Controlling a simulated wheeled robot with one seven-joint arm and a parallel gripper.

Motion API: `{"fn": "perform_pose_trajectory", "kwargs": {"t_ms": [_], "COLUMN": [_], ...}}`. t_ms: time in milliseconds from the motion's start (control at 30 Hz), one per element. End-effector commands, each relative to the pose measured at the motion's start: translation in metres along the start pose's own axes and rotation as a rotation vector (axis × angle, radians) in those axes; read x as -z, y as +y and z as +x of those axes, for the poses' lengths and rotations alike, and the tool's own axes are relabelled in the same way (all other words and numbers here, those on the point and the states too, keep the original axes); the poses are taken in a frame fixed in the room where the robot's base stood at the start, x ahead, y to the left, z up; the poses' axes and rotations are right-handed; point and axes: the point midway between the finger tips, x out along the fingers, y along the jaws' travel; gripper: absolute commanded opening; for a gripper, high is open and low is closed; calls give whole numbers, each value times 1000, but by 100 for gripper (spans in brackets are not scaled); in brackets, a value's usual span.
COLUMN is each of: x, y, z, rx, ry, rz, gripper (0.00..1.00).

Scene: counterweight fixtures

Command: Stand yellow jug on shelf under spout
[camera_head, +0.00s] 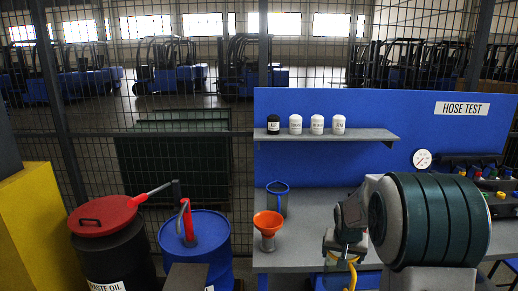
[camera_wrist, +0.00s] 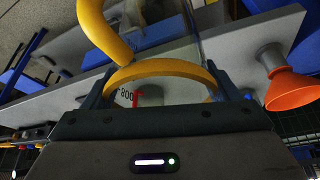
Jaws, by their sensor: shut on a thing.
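My gripper (camera_head: 345,258) is low in front of the bench at the right of the head view. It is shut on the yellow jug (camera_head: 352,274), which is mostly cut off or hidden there. In the wrist view the jug's yellow band (camera_wrist: 165,68) curves between the fingers of my gripper (camera_wrist: 160,84), with a thick yellow curved handle (camera_wrist: 104,32) beyond and a clear marked body. A hand pump with a red curved part (camera_head: 186,218) stands on the blue drum (camera_head: 210,240); its spout's outlet is not clear. A dark grey flat surface (camera_head: 187,277) is in front of the drum.
An orange funnel (camera_head: 268,224) and a blue-rimmed vessel (camera_head: 278,200) stand on the grey bench (camera_head: 310,255). A wall shelf (camera_head: 350,135) holds several small bottles. A red-lidded waste oil drum (camera_head: 103,217) and a yellow cabinet (camera_head: 32,230) are at left.

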Motion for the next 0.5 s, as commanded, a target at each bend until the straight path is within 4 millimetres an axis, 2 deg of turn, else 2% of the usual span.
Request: {"fn": "perform_pose_trajectory", "kwargs": {"t_ms": [267,400,500], "x": [-58,-104,-132], "y": [-28,-44,-53], "z": [48,74,85], "rx": [40,75,98], "ry": [-5,-6,-4], "rz": [-115,-191,-238], "gripper": [45,45,45]}}
